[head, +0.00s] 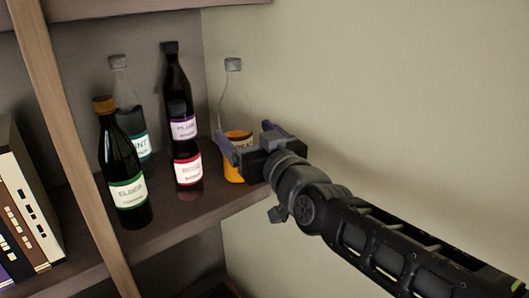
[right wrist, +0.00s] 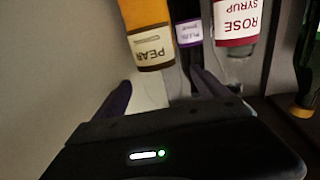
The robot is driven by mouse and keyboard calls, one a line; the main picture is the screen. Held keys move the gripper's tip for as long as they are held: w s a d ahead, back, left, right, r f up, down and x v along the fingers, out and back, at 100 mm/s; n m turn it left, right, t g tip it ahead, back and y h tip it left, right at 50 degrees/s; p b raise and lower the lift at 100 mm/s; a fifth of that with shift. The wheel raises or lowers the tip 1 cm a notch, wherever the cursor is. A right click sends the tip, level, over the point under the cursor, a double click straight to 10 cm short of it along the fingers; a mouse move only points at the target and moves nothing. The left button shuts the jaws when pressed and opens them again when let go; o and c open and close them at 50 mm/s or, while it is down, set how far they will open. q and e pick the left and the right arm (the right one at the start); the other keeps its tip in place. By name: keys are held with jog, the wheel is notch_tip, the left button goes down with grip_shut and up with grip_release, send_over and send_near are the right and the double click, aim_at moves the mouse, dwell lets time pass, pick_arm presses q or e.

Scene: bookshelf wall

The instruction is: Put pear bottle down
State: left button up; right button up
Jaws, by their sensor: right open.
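The pear bottle (head: 236,168) is clear glass with a grey cap and orange contents. It stands upright at the right end of the shelf, next to the wall. In the right wrist view its PEAR label (right wrist: 150,47) shows upside down, just beyond my fingers. My right gripper (head: 246,139) is open, its fingers reaching toward the bottle's middle in the head view and hiding part of its label. In the right wrist view the two fingers (right wrist: 162,92) are spread, with the bottle's clear part between them. I cannot tell whether they touch it. My left gripper is not in view.
On the same wooden shelf (head: 178,222) stand the elder bottle (head: 122,165), the mint bottle (head: 121,93), the plum bottle (head: 170,70) and the rose bottle (head: 187,168). Rose is close to pear's left. A wooden upright (head: 75,150) separates books (head: 25,210). The wall (head: 400,100) bounds the right.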

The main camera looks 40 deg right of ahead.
jog(key=b+v, duration=0.1)
jog(key=v, duration=0.7)
jog(key=shift+f, duration=0.1)
dwell(0.6)
